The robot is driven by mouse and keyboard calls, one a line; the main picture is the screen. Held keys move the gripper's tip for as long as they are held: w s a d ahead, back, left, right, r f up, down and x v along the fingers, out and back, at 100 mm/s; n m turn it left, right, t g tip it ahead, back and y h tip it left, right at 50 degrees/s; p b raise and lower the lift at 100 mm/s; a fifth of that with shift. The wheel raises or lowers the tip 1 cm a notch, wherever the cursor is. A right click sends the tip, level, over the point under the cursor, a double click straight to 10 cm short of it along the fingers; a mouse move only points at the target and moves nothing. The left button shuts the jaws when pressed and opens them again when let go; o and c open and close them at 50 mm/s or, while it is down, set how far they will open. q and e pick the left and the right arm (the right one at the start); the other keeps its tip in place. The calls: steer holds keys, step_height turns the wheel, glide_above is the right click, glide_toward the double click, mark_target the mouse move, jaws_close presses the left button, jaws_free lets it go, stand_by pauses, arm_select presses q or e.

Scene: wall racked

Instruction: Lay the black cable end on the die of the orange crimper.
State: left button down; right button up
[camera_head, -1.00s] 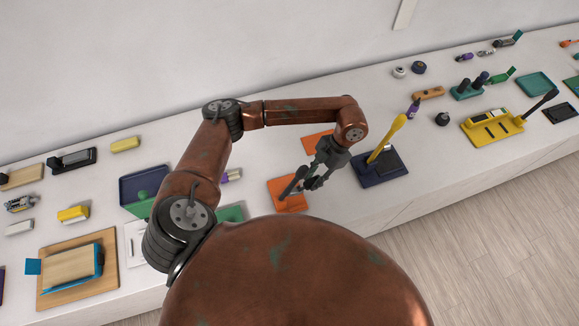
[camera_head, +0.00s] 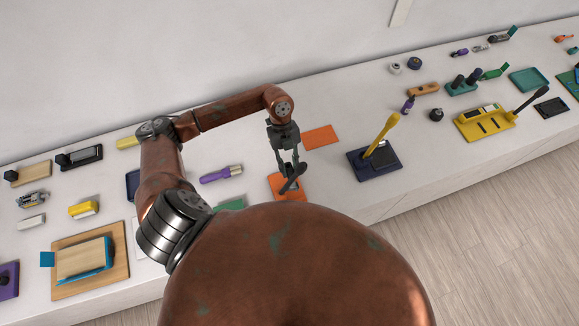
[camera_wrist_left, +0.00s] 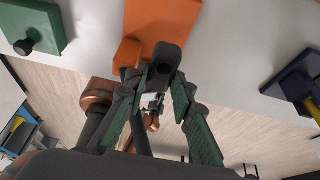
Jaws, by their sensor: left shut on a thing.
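The orange crimper (camera_head: 284,186) stands near the front edge of the bench; its orange base (camera_wrist_left: 155,24) also fills the top middle of the left wrist view. A dark lever (camera_head: 296,180) rises at an angle over its base. My left gripper (camera_head: 290,168) points down at it. In the left wrist view, my left gripper (camera_wrist_left: 160,80) has its fingertips on both sides of the lever's dark rounded end (camera_wrist_left: 168,58) and is shut on it. The die is hidden or too small to tell. I cannot make out the black cable end. My right gripper is not in view.
A navy press with a yellow lever (camera_head: 381,137) stands to the right. A flat orange plate (camera_head: 320,137) lies behind. A green base (camera_wrist_left: 30,28) shows in the left wrist view. Bare bench lies around the crimper.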

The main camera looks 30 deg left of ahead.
arm_select(q)
steer(key=shift+a, duration=0.1)
step_height(320, 180, down, 6)
steer(key=b, duration=0.4)
steer(key=shift+f+b, duration=0.45)
steer(key=shift+f, duration=0.45)
steer(key=shift+f+b, duration=0.3)
steer(key=shift+f, duration=0.2)
steer(key=c, duration=1.6)
jaws_free()
